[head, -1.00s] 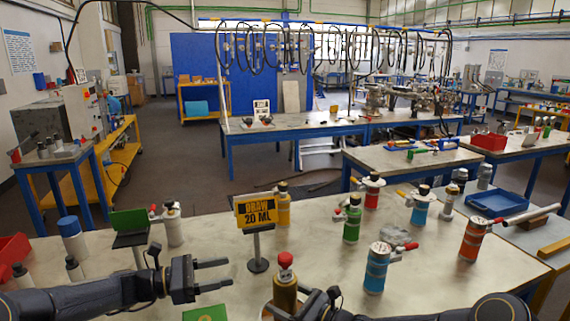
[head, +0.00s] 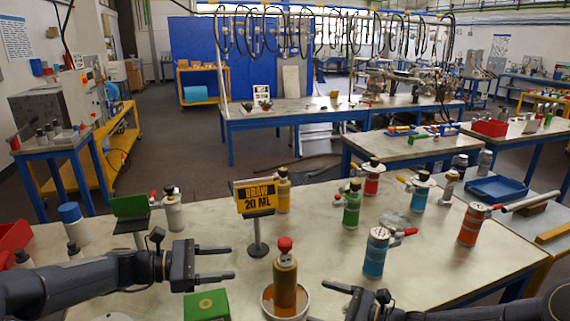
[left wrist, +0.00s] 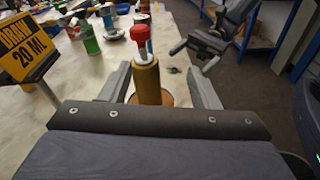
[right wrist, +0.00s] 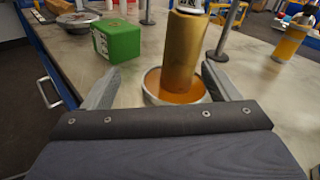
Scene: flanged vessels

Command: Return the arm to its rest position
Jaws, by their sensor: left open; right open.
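My left gripper (head: 213,265) is open and empty above the table, left of a gold vessel with a red cap (head: 285,283). The vessel stands upright in a round dish (head: 268,306) with amber liquid or lining. In the left wrist view the vessel (left wrist: 147,82) shows beyond and between the open fingers, apart from them. My right gripper (head: 335,304) is open, low in the head view, right of the vessel. In the right wrist view the vessel (right wrist: 184,55) and dish (right wrist: 153,90) lie beyond the open fingers. The right fingers are only partly visible in the head view.
A green box (head: 207,305) sits below my left gripper. A "DRAW 20 ML" sign (head: 256,198) stands behind the vessel. Several flanged vessels, including a green one (head: 352,206) and a blue one (head: 376,254), stand on the table's right half. A red bin (head: 13,240) is at left.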

